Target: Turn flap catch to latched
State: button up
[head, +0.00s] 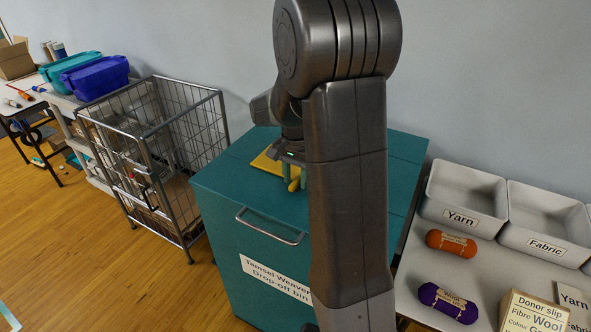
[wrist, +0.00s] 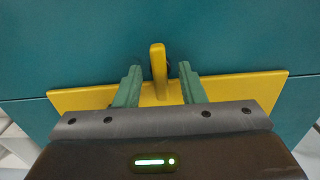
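The flap catch is a yellow upright lever (wrist: 158,62) on a flat yellow plate (wrist: 245,87), on the top of the teal drop-off bin (head: 240,185). The lever also shows in the head view (head: 293,185), partly hidden by my gripper. My gripper (wrist: 160,72) is over the plate, with one green finger on each side of the lever. The fingers look open, with a narrow gap between each finger and the lever. In the head view my gripper (head: 291,172) is low over the bin top, and my arm hides the bin's right part.
A wire cage cart (head: 160,140) stands left of the bin. A table at the right holds grey trays (head: 465,190), orange yarn (head: 451,243), purple yarn (head: 448,302) and a donor slip box (head: 530,312). A wall is close behind the bin.

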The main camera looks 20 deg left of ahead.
aim_at(296, 181)
notch_tip(296, 181, up, 14)
dwell(0.4)
jog(key=shift+f, duration=0.2)
notch_tip(296, 181, down, 14)
jog(key=shift+r, duration=0.1)
dwell(0.7)
